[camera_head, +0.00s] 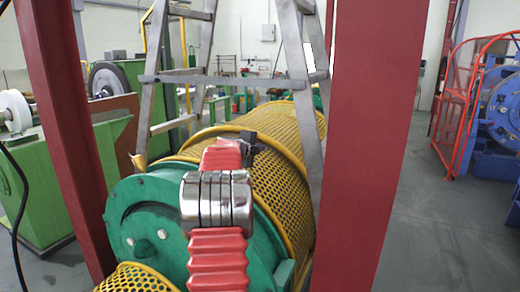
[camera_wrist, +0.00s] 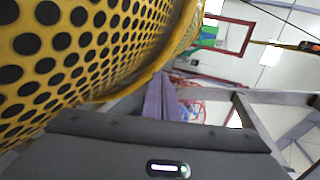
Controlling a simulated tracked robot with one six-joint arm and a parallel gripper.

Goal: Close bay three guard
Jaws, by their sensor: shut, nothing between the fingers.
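A yellow perforated curved guard (camera_head: 285,135) lies over the green strander body in the middle of the head view; I cannot tell whether it is the bay three guard or fully down. Its perforated surface (camera_wrist: 65,50) fills the left of the wrist view, very close. My gripper (camera_head: 250,142) shows as a small dark shape beyond my red arm, against the guard's near upper edge. It is shut and holds nothing. Its fingertips are hard to make out, and I cannot tell whether they touch the guard. A green round end housing (camera_head: 150,225) stands nearer.
Another yellow mesh guard (camera_head: 135,280) shows at the bottom. Red posts (camera_head: 370,130) and (camera_head: 62,120) stand on both sides. A grey metal frame (camera_head: 150,80) straddles the machine behind. Open floor (camera_head: 430,230) lies at right, with an orange mesh fence (camera_head: 460,100) beyond.

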